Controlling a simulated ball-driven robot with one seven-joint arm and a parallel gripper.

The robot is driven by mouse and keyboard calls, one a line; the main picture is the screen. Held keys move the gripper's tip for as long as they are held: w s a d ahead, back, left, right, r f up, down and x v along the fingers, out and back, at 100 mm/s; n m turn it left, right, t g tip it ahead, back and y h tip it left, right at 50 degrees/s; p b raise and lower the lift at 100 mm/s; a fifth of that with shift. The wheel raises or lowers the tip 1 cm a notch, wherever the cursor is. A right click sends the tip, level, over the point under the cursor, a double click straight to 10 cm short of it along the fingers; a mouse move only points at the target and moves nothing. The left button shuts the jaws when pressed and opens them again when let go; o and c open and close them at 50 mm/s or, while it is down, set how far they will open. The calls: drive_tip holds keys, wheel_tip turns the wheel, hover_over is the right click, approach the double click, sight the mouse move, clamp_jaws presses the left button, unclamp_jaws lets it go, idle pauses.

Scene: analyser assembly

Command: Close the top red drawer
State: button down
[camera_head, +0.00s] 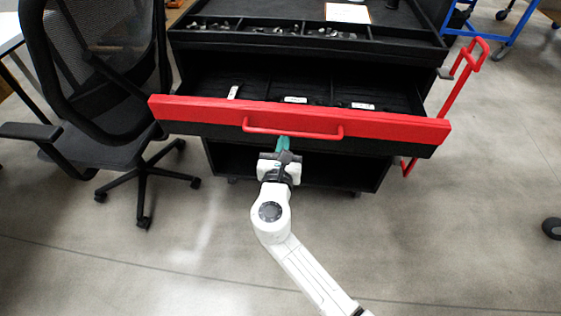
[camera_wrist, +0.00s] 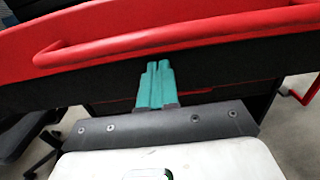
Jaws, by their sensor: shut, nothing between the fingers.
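The top red drawer (camera_head: 380,125) of the black cart is pulled out towards me, and its inside with a few small items shows in the head view. Its red front also fills the upper part of the wrist view (camera_wrist: 110,25). A red bar handle (camera_head: 292,131) runs along the front. My gripper (camera_head: 283,143) is at the drawer front, just below the handle near its middle. Its teal fingers (camera_wrist: 157,66) are shut together with nothing between them. The tips are against or very near the dark lower part of the front; I cannot tell whether they touch.
The cart's top tray (camera_head: 405,47) holds small parts in compartments. A black office chair (camera_head: 95,80) stands close on the left. A red side handle (camera_head: 460,80) sticks out on the cart's right.

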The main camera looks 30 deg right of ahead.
sight(293, 95)
drive_tip(key=b+x, duration=0.8)
drive_tip(key=x, duration=1.4)
drive_tip(key=shift+f, duration=0.15)
drive_tip(key=shift+w+d+b, duration=0.35)
drive_tip(key=shift+w, duration=0.1)
drive_tip(key=shift+w+r, duration=0.1)
drive_tip(key=shift+r, duration=0.2)
